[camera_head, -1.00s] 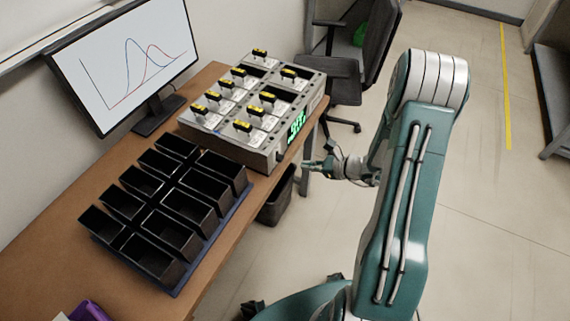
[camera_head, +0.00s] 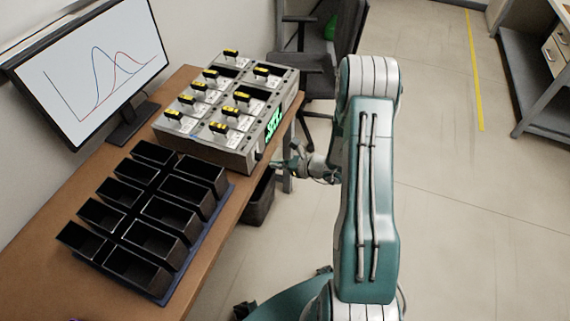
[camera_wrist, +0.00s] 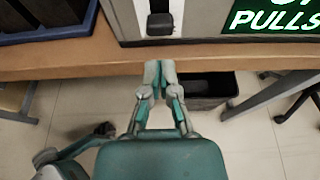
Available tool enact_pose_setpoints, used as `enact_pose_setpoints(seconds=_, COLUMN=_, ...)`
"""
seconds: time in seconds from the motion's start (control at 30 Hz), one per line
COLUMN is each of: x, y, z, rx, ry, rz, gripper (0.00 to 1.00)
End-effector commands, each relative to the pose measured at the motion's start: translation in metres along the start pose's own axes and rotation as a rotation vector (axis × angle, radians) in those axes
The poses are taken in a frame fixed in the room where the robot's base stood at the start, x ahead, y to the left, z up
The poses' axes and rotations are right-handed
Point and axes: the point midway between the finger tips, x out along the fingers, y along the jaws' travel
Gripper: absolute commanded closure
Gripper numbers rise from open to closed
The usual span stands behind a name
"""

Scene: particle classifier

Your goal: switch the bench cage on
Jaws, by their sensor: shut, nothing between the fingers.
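The bench cage (camera_head: 206,151) is a grey box on the brown bench, with several black-and-yellow handled pieces on top. A green lit display (camera_head: 274,124) is on its front face. The wrist view shows the display (camera_wrist: 272,18) close up, cut off at the top, with "PULLS" readable. A black switch (camera_wrist: 160,18) sits on the front face left of the display; it shows small in the head view (camera_head: 257,155). My gripper (camera_head: 275,164) is at the bench edge by that face. Its shut, empty fingertips (camera_wrist: 159,66) point towards the switch, a little below it in the wrist view, apart from it.
A blue tray (camera_head: 222,202) of several black bins (camera_head: 135,270) stands on the bench (camera_head: 40,235) in front of the cage. A monitor (camera_head: 88,70) stands behind. A dark waste bin (camera_head: 259,199) is under the bench edge. A chair (camera_head: 318,75) is beyond. Floor at right is clear.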

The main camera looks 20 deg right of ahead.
Motion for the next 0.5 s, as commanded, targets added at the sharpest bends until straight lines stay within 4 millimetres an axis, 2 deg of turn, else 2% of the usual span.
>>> enact_pose_setpoints(seconds=0.03, x=0.010, y=0.001, z=0.000, rx=-0.001, ry=0.001, rz=0.004, gripper=1.00)
enact_pose_setpoints(seconds=0.2, x=0.033, y=0.001, z=0.000, rx=-0.001, ry=0.000, rz=0.002, gripper=1.00)
enact_pose_setpoints(seconds=0.5, x=0.043, y=0.000, z=0.000, rx=0.000, ry=0.000, rz=0.000, gripper=1.00)
